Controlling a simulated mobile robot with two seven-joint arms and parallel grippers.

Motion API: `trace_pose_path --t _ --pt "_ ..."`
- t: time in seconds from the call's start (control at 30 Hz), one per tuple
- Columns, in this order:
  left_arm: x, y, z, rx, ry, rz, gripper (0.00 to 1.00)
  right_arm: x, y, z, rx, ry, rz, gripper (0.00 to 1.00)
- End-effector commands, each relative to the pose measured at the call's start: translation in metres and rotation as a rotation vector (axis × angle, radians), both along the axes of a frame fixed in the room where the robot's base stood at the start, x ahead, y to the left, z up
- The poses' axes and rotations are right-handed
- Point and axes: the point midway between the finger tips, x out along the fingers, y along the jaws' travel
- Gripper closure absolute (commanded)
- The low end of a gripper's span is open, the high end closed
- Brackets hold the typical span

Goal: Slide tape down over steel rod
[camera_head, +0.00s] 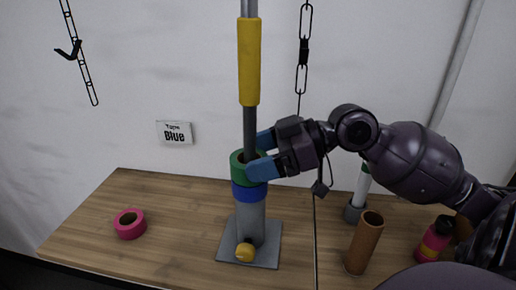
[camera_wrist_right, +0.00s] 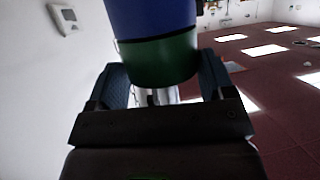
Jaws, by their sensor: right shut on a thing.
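The steel rod (camera_head: 250,128) stands upright on a grey base (camera_head: 251,220) with a square foot plate. A yellow sleeve (camera_head: 249,60) surrounds its upper part. A green tape roll (camera_head: 238,164) is around the rod low down, directly above a blue tape roll (camera_head: 249,191) at the top of the grey base. My right gripper (camera_head: 263,154) reaches in from the right, its blue fingers shut on the green roll. The right wrist view shows the green roll (camera_wrist_right: 160,62) between both fingers, against the blue roll (camera_wrist_right: 150,17). My left gripper is not in view.
A pink tape roll (camera_head: 129,223) lies on the wooden table (camera_head: 180,205) at left. A brown tube (camera_head: 364,243), a white rod in a grey holder (camera_head: 354,212) and a pink bottle (camera_head: 434,240) stand at right. A yellow knob (camera_head: 245,252) sits at the base's front.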

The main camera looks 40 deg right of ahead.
Motion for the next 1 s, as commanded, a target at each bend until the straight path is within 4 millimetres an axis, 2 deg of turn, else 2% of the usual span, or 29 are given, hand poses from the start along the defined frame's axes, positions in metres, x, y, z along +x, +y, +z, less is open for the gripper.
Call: trace_pose_path --t 0.27,0.3,0.47,0.77,1.0 --pt "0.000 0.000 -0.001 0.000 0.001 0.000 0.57 0.000 0.000 -0.001 -0.001 -0.001 0.000 0.49" --pt "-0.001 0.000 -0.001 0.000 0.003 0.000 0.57 0.000 0.000 -0.001 -0.001 -0.001 0.000 0.23" --pt "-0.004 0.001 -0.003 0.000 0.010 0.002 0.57 0.000 0.000 -0.001 0.000 0.000 0.000 0.00" --pt "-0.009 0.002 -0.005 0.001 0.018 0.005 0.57 -0.002 -0.002 0.000 0.000 0.001 -0.001 0.00" --pt "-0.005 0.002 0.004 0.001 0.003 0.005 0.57 -0.017 -0.020 0.010 0.000 0.001 -0.004 0.00"
